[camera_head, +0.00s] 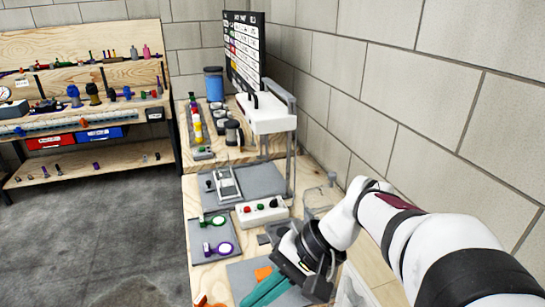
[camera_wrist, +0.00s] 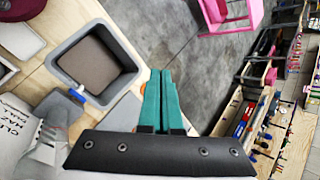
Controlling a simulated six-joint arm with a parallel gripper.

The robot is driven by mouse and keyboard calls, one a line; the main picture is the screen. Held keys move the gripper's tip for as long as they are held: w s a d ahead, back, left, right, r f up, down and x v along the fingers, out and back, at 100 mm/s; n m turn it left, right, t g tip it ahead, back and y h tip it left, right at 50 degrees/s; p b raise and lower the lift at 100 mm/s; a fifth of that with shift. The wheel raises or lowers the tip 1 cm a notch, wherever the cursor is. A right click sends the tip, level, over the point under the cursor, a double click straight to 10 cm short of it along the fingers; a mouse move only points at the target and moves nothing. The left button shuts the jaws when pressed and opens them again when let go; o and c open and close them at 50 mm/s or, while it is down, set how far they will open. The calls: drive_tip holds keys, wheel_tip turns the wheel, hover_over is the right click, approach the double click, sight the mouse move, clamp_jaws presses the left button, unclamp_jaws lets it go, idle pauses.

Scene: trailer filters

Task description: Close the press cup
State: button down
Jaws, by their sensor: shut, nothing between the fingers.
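My gripper (camera_head: 250,301) has teal fingers, closed together with nothing between them. It points down and to the left over the near end of the wooden bench in the head view. The wrist view shows the shut gripper (camera_wrist: 161,72) above the floor and beside the bench edge. I cannot tell for sure which object is the press cup. A green ring-shaped piece (camera_head: 216,221) and a purple ring-shaped piece (camera_head: 223,249) lie on grey mats, to the left of and behind my gripper. A metal-framed device (camera_head: 227,184) sits farther back.
A square grey tray (camera_wrist: 66,68) with a brown inside is left of my fingers. A white box with buttons (camera_head: 262,212) stands right of the rings. An orange piece (camera_head: 263,273) lies near my fingers. A pink frame (camera_wrist: 229,15) stands on the floor. The wall bounds the right.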

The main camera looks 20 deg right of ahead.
drive_tip(key=w+d+r+m+t+y, duration=0.1)
drive_tip(key=w+d+t, duration=0.4)
drive_tip(key=d, duration=0.4)
drive_tip(key=w+d+r+m+t+y, duration=0.1)
drive_tip(key=w+d+r+t+y, duration=0.15)
drive_tip(key=w+d, duration=0.55)
drive_tip(key=d+m+t+h, duration=0.25)
drive_tip(key=d+t, duration=0.45)
drive_tip(key=d, duration=1)
drive_tip(key=x, duration=0.9)
drive_tip(key=shift+s+a+f+n, duration=0.2)
drive_tip(key=shift+a+f+n, duration=0.2)
drive_tip(key=shift+f, duration=0.1)
drive_tip(key=shift+a+r+g, duration=0.1)
drive_tip(key=shift+g, duration=0.25)
